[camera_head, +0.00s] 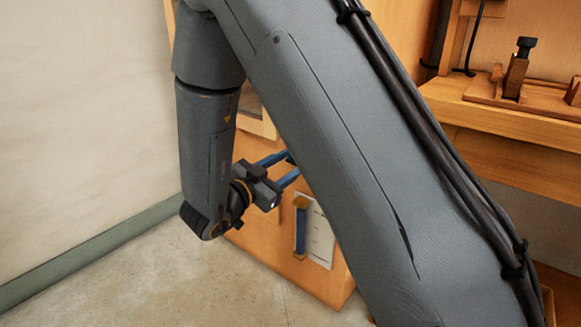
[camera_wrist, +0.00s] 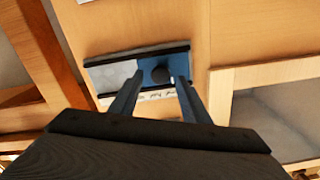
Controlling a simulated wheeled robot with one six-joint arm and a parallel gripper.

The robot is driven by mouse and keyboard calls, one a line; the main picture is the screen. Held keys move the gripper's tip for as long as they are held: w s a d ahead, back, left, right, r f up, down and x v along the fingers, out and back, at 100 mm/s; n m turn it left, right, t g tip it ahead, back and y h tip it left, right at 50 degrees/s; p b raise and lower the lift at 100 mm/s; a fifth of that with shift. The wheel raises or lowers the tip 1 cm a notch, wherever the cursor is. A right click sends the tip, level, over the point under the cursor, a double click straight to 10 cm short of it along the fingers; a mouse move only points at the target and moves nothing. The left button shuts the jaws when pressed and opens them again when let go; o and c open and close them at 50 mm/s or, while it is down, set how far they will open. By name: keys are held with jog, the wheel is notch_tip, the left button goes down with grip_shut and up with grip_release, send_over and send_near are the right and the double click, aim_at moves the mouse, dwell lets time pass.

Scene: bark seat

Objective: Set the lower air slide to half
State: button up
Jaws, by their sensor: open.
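An air slide (camera_wrist: 110,75) shows in the wrist view on a wooden panel, between two dark rails. Its blue plate (camera_wrist: 148,60) fills the right part, and a bare grey area shows at the left. A dark round knob (camera_wrist: 160,75) stands on the blue plate. My gripper (camera_wrist: 159,76) is open, with one finger on each side of the knob in the picture; I cannot tell whether either touches it. In the head view my gripper (camera_head: 291,166) points at the wooden cabinet (camera_head: 265,240), and my arm hides the slide. I cannot tell whether this slide is the lower one.
A pale label with writing (camera_wrist: 157,96) lies just below the slide. A framed window (camera_wrist: 275,115) is at the right in the wrist view. In the head view, a blue bar (camera_head: 301,230) and white sheet (camera_head: 320,235) are on the cabinet. A workbench (camera_head: 500,115) stands at the right.

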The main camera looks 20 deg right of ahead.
jog(key=shift+x, duration=0.8)
